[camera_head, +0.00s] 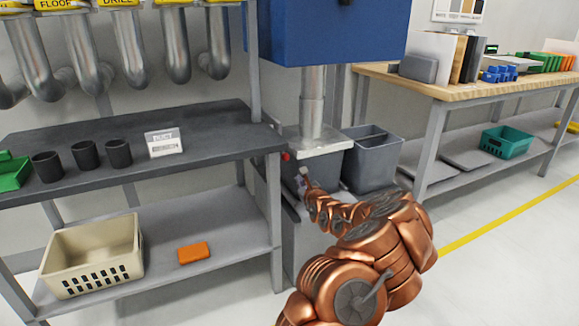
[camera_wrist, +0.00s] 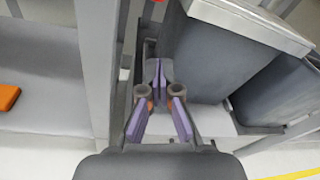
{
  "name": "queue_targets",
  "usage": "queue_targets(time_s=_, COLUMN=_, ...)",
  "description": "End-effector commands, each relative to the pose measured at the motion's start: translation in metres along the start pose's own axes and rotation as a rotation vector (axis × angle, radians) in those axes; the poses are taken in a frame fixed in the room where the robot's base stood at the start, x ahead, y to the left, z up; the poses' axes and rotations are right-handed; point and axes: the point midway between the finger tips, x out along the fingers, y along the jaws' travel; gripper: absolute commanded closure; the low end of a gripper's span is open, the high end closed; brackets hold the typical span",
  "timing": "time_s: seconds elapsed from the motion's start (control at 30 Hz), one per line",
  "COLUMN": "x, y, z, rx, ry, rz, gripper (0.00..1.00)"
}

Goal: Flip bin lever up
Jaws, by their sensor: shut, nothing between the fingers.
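The grey bin (camera_head: 332,172) stands under the metal pipe, with a light grey lid plate (camera_head: 318,146) on top. In the wrist view the bin (camera_wrist: 198,62) is just right of my fingers. A small red part (camera_head: 285,156), perhaps the lever's end, shows left of the bin; red also shows at the wrist view's top edge (camera_wrist: 154,5). The rest of the lever cannot be made out. My gripper (camera_head: 302,180) is low beside the bin, below the red part and apart from it. In the wrist view my gripper (camera_wrist: 158,72) has its fingertips together, with nothing between them.
A second grey bin (camera_head: 372,165) stands to the right. A shelf unit's post (camera_head: 274,215) is close on the left. The lower shelf (camera_head: 220,235) holds a beige basket (camera_head: 95,255) and an orange block (camera_head: 193,253). A blue machine (camera_head: 330,30) hangs above. Open floor lies right.

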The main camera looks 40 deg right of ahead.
Motion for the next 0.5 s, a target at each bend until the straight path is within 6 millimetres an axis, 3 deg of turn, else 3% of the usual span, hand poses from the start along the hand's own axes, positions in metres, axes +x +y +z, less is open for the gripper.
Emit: queue_targets(time_s=0.5, x=0.042, y=0.001, z=-0.001, rx=-0.003, ry=0.001, rz=0.001, gripper=1.0)
